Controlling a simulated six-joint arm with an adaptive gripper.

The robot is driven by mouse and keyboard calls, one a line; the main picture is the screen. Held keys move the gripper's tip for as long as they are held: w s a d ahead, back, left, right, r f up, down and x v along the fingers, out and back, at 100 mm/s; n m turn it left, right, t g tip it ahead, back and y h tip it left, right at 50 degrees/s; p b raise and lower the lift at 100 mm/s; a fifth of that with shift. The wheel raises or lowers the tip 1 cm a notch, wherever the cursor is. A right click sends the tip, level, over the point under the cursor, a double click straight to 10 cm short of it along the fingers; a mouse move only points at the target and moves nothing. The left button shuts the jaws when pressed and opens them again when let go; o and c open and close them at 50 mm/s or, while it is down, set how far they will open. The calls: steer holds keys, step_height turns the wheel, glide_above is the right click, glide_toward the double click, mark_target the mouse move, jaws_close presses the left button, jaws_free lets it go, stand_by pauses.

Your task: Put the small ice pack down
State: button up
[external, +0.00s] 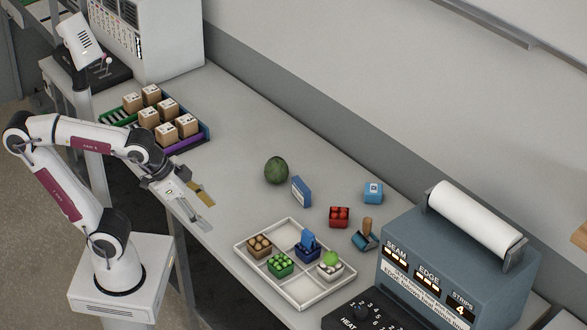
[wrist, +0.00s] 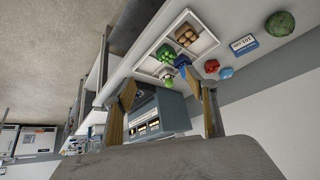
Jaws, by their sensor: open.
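Several blue things show, and I cannot tell for certain which is the small ice pack. A blue block (external: 308,239) stands in a dark blue punnet in the white divided tray (external: 244,257). My gripper (external: 210,216) is open and empty at the bench's front edge, left of the tray and apart from all of these.
The tray also holds brown, green and green-topped white punnets. A green round fruit (external: 276,170), a red punnet (external: 339,216) and a wooden-handled stamp (external: 366,236) stand behind it. A sealing machine (external: 440,260) is at right, boxed cartons (external: 167,134) at back left. Bench between cartons and tray is clear.

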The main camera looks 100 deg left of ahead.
steer(key=s+d+f+m+g+h, duration=0.1)
steer(key=s+d+f, duration=0.2)
steer(key=s, duration=0.3)
steer(key=shift+d, duration=0.35)
stand_by(0.9)
